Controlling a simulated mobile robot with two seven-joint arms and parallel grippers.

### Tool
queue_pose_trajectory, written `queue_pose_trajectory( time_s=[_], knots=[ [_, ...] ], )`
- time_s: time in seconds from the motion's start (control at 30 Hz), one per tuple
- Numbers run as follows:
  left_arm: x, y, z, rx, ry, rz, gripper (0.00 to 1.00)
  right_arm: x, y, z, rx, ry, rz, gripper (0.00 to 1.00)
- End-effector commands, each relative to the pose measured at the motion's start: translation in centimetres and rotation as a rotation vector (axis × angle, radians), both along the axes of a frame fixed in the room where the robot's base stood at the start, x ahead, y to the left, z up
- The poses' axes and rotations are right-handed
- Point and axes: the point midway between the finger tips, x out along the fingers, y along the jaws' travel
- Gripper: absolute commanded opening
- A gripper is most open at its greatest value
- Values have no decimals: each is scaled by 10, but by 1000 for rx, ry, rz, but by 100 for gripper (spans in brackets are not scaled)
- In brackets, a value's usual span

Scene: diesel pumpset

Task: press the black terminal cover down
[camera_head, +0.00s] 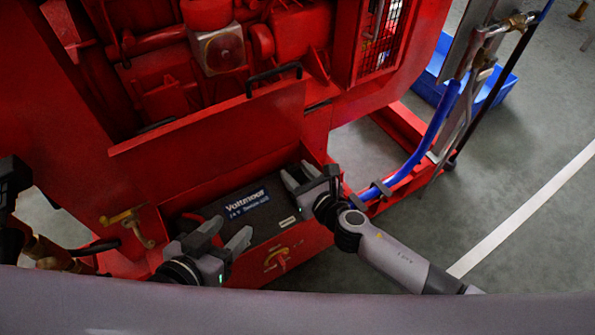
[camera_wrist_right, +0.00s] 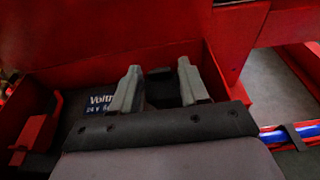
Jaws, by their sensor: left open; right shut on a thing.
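The battery (camera_head: 262,222), dark with a blue "Voltmoor" label, sits in a red tray at the base of the pumpset. It also shows in the wrist view (camera_wrist_right: 75,130). My right gripper (camera_head: 297,175) is at the battery's right end. In the wrist view, the black terminal cover (camera_wrist_right: 160,86) lies between the two grey fingers of my right gripper (camera_wrist_right: 158,72); it looks held. Whether the cover sits fully down cannot be told. My left gripper (camera_head: 222,238) is open at the battery's left front.
A red part (camera_head: 203,228) lies by the battery's left end, near my left gripper. The red tray wall (camera_wrist_right: 228,62) rises close to the right fingers. A brass valve (camera_head: 128,222) is at the left. A blue hose (camera_head: 425,150) runs on the right.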

Motion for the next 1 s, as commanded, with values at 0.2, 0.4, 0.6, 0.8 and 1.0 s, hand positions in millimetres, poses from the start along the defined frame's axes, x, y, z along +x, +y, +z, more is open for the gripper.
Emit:
queue_pose_trajectory(
  time_s=[0.2,0.4,0.6,0.8,1.0],
  knots=[
    [0,0,-1,3,0,-4,53,-7,-5,-17,-15,28,-4,0],
    [0,-1,-1,1,-2,-5,53,-7,-5,-16,-15,27,-4,53],
    [2,-2,2,0,-8,-6,53,-6,-4,-13,-12,22,-4,53],
    [4,1,12,24,-20,-4,53,-19,-13,-6,-11,21,-3,53],
    [1,9,17,53,-22,12,53,-43,-29,2,-12,23,-3,53]
  ],
)
